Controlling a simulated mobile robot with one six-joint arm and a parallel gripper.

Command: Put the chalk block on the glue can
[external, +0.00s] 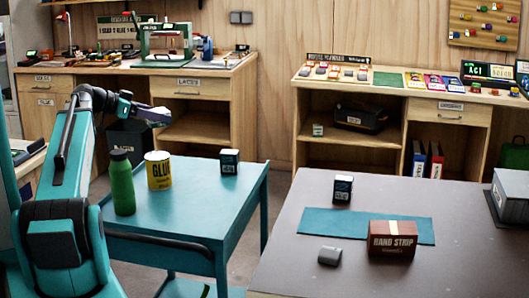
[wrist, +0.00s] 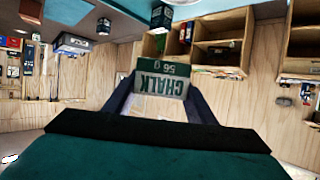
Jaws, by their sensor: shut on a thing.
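The chalk block (wrist: 160,92) is a white block with a green band and the words CHALK 56 g, shown upside down in the wrist view. My gripper (external: 153,114) is shut on it, with a dark finger on each side. In the external view the block is hard to make out at the gripper's end. The yellow glue can (external: 158,171) stands upright on the teal cart (external: 195,213). In that view my gripper is above the can, with a clear gap between them. I cannot tell exactly how they line up in depth.
A green bottle (external: 122,182) stands close to the left of the can. A small dark box (external: 229,162) is to its right on the cart. The grey table (external: 300,235) holds a HAND STRIP box (external: 393,240) and a teal mat (external: 335,223). The cart's front right is clear.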

